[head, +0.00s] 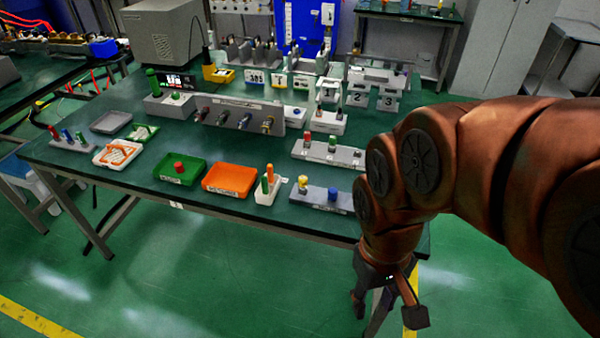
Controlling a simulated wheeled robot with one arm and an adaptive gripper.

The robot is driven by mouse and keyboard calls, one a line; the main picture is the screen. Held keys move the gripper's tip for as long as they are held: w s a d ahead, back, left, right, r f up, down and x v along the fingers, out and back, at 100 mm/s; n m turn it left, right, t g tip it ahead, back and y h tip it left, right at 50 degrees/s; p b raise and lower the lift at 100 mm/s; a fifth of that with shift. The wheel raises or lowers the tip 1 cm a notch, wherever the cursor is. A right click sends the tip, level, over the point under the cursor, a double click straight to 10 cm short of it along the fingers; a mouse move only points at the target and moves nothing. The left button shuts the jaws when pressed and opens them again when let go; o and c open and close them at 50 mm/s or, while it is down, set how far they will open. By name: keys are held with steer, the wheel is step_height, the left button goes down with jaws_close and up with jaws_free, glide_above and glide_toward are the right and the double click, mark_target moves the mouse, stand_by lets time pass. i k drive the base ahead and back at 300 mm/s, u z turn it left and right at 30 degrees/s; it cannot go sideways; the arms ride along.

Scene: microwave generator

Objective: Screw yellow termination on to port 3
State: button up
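A yellow-topped termination (303,182) stands upright in a grey holder (317,200) near the table's front right edge, with a blue-topped piece (333,193) to its right. A grey panel (285,122) near the table's middle carries several knobbed or capped ports in a row (243,121). Their labels are too small to read, so I cannot tell which is port 3. My gripper (388,311) hangs pointing down beyond the table's front right edge, to the right of and apart from the yellow termination. Its fingers are spread and nothing shows between them.
Another grey holder (325,154) with red and green pieces stands behind. A white bin (268,198), an orange tray (229,180) and a green tray (180,170) lie to the left. White blocks marked 2 (357,98) and 3 (388,101) stand farther back. The front table strip is clear.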

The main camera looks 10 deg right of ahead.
mark_target(302, 179)
steer(key=z, duration=0.55)
steer(key=k, duration=1.3)
steer(key=u, duration=0.1)
steer(key=i, duration=0.55)
steer(key=u, duration=0.85)
steer(key=i, duration=0.7)
steer(key=z, duration=0.6)
steer(key=i, duration=0.7)
steer(key=z, duration=0.8)
